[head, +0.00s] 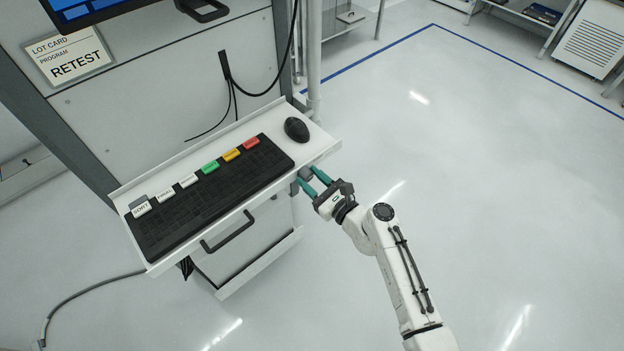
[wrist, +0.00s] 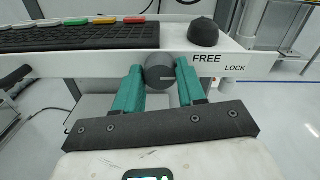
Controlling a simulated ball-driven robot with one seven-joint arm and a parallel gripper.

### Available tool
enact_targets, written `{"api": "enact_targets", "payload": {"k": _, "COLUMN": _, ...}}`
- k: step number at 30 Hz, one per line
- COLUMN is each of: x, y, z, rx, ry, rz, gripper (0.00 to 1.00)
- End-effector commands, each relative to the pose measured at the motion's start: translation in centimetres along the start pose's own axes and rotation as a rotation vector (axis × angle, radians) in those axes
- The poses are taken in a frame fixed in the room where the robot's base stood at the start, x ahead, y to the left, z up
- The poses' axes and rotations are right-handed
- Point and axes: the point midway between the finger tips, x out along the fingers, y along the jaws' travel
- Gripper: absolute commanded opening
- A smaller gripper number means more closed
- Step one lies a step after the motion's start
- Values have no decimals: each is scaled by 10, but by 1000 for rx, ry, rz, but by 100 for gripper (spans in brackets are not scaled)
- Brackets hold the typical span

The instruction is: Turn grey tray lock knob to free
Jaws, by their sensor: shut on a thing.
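The grey tray lock knob (wrist: 159,74) is a round, dark grey knob on the front edge of the tray, seen end-on in the wrist view. A pale line on its face runs level towards the right. The labels FREE (wrist: 207,58) and LOCK (wrist: 235,68) are printed to its right, LOCK a little lower. My gripper (wrist: 159,82) has its teal fingers on either side of the knob and is shut on it. In the head view the knob is a small grey shape (head: 305,173) under the tray's right corner, with my gripper (head: 312,182) at it.
The white tray (head: 322,144) carries a black keyboard (head: 190,205) with several coloured key tabs and a black mouse (head: 297,129). A dark drawer handle (head: 228,232) is below the tray. A lot card (head: 70,58) reads RETEST. The floor right of the tray is clear.

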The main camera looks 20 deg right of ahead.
Motion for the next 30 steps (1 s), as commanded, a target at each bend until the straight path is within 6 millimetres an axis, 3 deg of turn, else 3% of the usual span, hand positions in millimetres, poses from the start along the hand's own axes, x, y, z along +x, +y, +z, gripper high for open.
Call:
{"api": "enact_targets", "payload": {"k": 11, "x": 0, "y": 2, "z": -3, "rx": -235, "ry": -1, "rz": 0, "gripper": 9}}
{"api": "enact_targets", "payload": {"k": 30, "x": 0, "y": 3, "z": -5, "rx": -844, "ry": -1, "rz": 1, "gripper": 9}}
